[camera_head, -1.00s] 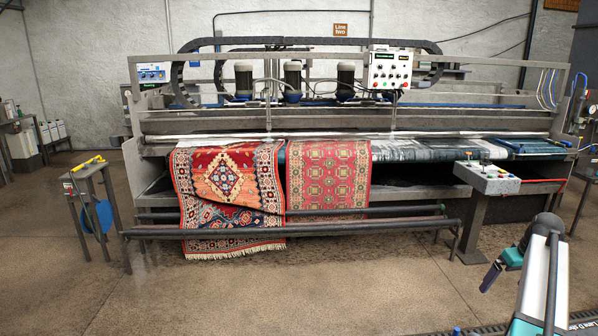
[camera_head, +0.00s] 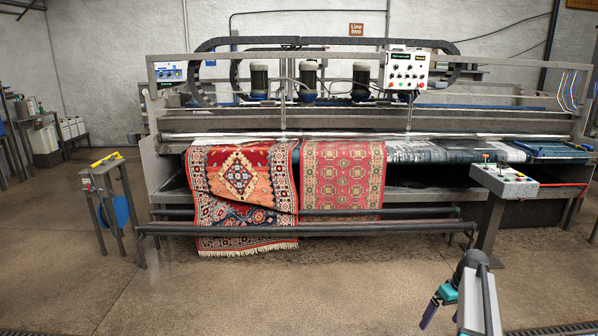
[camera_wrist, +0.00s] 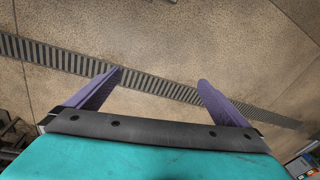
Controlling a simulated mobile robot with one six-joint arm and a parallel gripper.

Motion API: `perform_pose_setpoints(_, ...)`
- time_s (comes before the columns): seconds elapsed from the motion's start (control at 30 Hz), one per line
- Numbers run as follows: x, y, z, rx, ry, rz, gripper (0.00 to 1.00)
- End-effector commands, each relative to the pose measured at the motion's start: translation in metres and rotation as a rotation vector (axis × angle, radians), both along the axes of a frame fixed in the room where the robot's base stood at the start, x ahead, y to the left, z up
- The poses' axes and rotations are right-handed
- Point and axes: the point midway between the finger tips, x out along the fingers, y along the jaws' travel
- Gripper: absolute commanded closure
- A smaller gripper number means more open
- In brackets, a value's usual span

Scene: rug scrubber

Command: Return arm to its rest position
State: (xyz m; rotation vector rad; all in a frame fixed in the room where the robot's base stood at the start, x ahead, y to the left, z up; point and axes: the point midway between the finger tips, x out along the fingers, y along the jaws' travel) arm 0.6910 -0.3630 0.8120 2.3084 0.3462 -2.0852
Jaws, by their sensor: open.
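My gripper (camera_wrist: 160,78) shows in the wrist view with its two purple fingers spread wide apart. Nothing is between them, only bare floor and a strip of floor grating beyond. In the head view, my arm stands at the lower right, with a purple finger of my gripper (camera_head: 430,309) low and to its left, over open floor. The gripper is well clear of the rug machine and touches nothing that I can see.
The rug scrubber (camera_head: 330,121) spans the back, with a red medallion rug (camera_head: 240,175) and a patterned red rug (camera_head: 342,175) hanging over its front. A control pedestal (camera_head: 505,181) stands right. A small stand (camera_head: 104,168) is at left. The front floor is clear.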

Motion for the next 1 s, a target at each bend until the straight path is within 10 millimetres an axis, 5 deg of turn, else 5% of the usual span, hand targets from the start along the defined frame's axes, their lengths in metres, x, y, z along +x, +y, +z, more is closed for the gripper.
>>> perform_pose_setpoints(0.1, -0.006, 0.045, -0.039, 0.022, 0.047, 0.051, 0.0)
perform_pose_setpoints(0.47, -0.049, 0.16, -0.137, 0.062, 0.184, 0.159, 0.0)
perform_pose_setpoints(1.0, -0.171, 0.293, -0.249, 0.056, 0.397, 0.24, 0.0)
